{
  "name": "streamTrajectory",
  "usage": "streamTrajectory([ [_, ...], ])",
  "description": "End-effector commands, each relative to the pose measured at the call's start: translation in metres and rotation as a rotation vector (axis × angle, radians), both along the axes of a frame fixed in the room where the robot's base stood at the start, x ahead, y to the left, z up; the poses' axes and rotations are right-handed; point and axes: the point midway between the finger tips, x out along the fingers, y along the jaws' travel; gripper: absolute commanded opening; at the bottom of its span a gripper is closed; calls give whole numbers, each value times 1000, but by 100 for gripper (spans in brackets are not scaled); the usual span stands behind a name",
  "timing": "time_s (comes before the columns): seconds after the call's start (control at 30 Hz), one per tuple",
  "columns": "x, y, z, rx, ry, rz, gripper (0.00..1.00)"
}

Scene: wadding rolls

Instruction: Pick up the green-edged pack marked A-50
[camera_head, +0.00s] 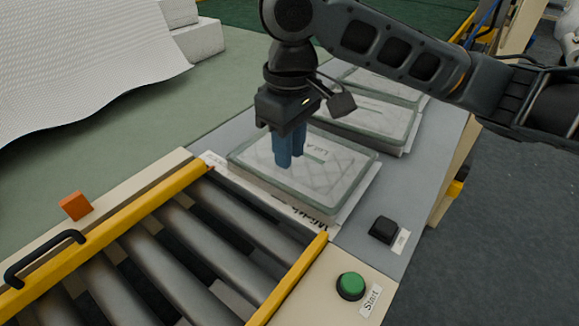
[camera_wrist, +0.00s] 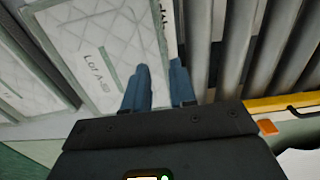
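The pack marked Lot A-50 (camera_wrist: 82,38) has pale green edges and a white quilted face; it fills the upper left of the wrist view. In the head view, the nearest pack (camera_head: 338,180) lies flat on the grey surface, its "Lot A" label partly hidden behind the fingers. My gripper (camera_head: 291,163) points down over this pack. Its two blue fingers also show in the wrist view (camera_wrist: 159,68), a narrow gap apart, near the pack's edge. I see nothing clamped between them. Whether the fingertips touch the pack is unclear.
More packs (camera_head: 372,122) lie in a row behind the nearest one. A roller conveyor (camera_head: 175,262) with yellow rails is in front. A black block (camera_head: 383,229) and a green Start button (camera_head: 350,286) are at right. White wadding (camera_head: 80,65) lies at left.

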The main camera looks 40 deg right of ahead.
Motion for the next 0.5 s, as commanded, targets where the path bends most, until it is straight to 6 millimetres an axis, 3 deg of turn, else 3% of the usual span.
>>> streamTrajectory([
  [0.5,-6,1,-57,-2,7,-1,26],
])
